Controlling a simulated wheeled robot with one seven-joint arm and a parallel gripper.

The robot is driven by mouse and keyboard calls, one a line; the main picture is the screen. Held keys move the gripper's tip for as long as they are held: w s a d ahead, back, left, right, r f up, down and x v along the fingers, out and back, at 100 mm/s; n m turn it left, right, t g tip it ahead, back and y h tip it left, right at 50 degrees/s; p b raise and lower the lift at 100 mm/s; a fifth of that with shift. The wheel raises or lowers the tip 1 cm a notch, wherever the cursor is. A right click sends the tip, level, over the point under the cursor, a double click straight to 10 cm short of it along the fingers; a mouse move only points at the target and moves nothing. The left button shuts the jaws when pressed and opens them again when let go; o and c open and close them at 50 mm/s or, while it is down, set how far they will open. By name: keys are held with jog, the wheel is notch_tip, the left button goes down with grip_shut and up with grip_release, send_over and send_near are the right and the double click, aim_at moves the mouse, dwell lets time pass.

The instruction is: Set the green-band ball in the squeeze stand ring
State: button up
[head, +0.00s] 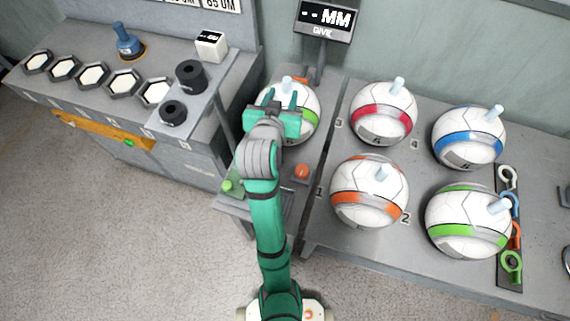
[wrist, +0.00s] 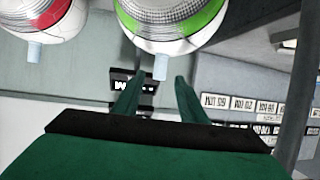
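A white ball with a green band (head: 308,103) sits at the squeeze stand, under the display post. It shows close up in the wrist view (wrist: 195,25), with a pale peg (wrist: 161,66) sticking out of it. My gripper (head: 281,98) is over this ball. Its fingers (wrist: 157,80) are apart with nothing between the tips, and the peg is just beyond them. The stand's ring is hidden by the ball and my arm, so I cannot tell how the ball is seated. Another green-band ball (head: 468,228) stands on the right table.
Red-band (head: 382,112), blue-band (head: 468,138) and orange-band (head: 369,192) balls stand on the right table. A display (head: 324,19) stands behind the stand. Black cylinders (head: 191,76) and hexagonal pads (head: 93,76) are on the left bench. An orange button (head: 302,172) is beside my arm.

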jog(key=s+f+n+y, duration=0.2)
jog(key=s+f, duration=1.3)
jog(key=s, duration=0.2)
jog(key=s+d+r+t, duration=0.1)
jog(key=s+t, duration=0.1)
jog(key=s, duration=2)
jog(key=shift+r, duration=0.2)
